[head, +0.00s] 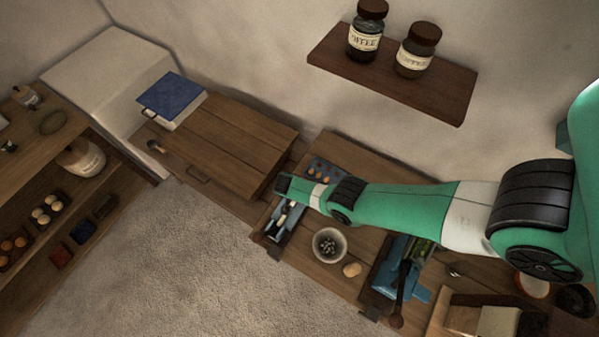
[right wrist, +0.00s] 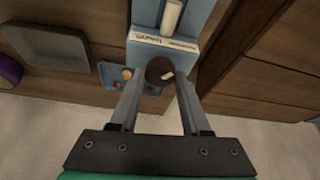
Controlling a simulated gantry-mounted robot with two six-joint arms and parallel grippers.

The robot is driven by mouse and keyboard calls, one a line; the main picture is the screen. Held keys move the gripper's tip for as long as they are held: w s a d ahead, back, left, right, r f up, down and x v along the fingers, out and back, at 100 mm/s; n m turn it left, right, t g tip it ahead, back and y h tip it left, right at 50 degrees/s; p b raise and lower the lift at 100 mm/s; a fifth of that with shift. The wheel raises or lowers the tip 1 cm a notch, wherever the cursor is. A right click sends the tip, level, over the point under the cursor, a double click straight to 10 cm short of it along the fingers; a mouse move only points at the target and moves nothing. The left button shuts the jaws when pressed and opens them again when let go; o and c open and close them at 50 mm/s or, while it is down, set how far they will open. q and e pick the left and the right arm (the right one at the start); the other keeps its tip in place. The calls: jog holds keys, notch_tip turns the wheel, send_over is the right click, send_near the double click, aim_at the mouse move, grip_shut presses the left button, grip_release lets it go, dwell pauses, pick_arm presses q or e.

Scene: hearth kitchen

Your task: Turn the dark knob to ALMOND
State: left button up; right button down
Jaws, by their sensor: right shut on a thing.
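In the right wrist view, the dark round knob (right wrist: 155,66) sits on the front of a blue unit (right wrist: 150,22) and carries a small pale mark. A white label strip (right wrist: 155,40) runs above the knob; its words are too blurred to read surely, so I cannot tell which one the mark faces. My right gripper (right wrist: 160,85) is shut on the knob, one finger on each side. In the head view my right gripper (head: 284,187) is over the left end of the counter, and the knob is hidden there. My left gripper is not in view.
A pale bowl (head: 329,245) with dark contents and an egg-like item (head: 352,269) lie right of the blue unit. A tray of eggs (head: 322,172) stands behind my gripper. A wooden shelf (head: 400,75) with two coffee jars is on the wall. The floor in front is clear.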

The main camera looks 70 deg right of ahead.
jog(key=shift+f+m, duration=0.15)
jog(key=shift+m, duration=0.55)
jog(key=shift+g, duration=0.3)
jog(key=shift+c, duration=1.8)
grip_release()
jog(key=p+v, duration=1)
jog(key=v, duration=0.2)
